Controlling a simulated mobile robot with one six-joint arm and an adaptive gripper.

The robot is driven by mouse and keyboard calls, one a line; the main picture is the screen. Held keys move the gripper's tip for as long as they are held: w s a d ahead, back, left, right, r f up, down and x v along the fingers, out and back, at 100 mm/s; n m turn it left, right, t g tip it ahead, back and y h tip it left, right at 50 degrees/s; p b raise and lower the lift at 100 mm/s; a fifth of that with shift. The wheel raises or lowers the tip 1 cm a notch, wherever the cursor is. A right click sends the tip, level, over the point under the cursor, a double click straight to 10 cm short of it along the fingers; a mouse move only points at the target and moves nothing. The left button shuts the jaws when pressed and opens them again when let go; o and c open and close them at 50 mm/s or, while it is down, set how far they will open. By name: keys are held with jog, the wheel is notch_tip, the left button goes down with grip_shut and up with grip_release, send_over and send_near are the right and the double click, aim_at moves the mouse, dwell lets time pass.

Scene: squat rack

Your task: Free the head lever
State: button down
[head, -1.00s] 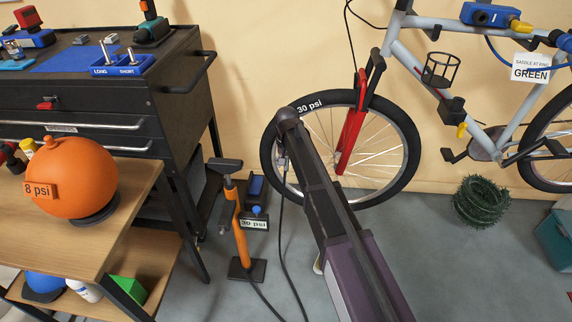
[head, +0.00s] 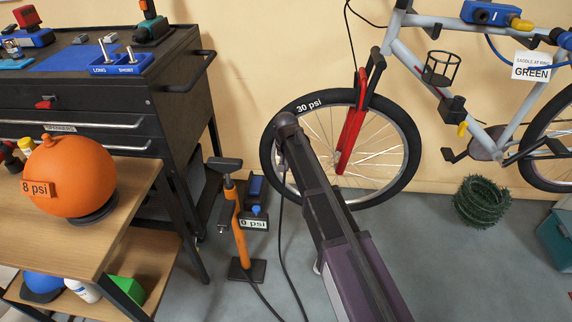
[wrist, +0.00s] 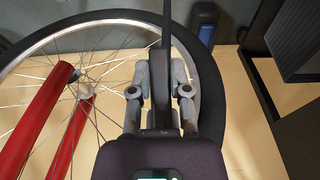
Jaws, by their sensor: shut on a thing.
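My gripper (wrist: 160,92) is shut on a narrow dark piece (wrist: 160,85) at the hose end, which looks like the pump head. I cannot tell its lever from its body. In the head view my arm hides the gripper and this piece beside the front wheel (head: 401,120), tagged 30 psi. The black hose (head: 281,235) runs down from there towards the orange floor pump (head: 240,235). In the wrist view the hose (wrist: 167,25) leads up from the held piece. The pump's gauge (head: 253,223) reads 0 psi.
A black tool cabinet (head: 75,100) stands at the left, with a wooden bench (head: 135,190) before it carrying an orange ball (head: 70,178) tagged 8 psi. Floor between coil and my arm is clear.

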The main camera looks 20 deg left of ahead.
jog(key=shift+w+f+t+y+b, duration=0.1)
jog(key=shift+f+t+y+b, duration=0.3)
jog(key=shift+t+b, duration=0.55)
jog(key=t+b, duration=0.1)
jog(key=w+t+b, duration=0.1)
jog(key=t+b, duration=0.1)
jog(key=w+t+y+b, duration=0.1)
jog(key=t, duration=0.1)
jog(key=shift+a+f+t, duration=0.1)
jog(key=shift+a+t, duration=0.15)
jog(key=c, duration=0.6)
grip_release()
jog(key=shift+o, duration=0.2)
jog(key=shift+s+r+g+p, duration=0.1)
jog(key=shift+r+g+p, duration=0.1)
jog(key=shift+g+p, duration=0.25)
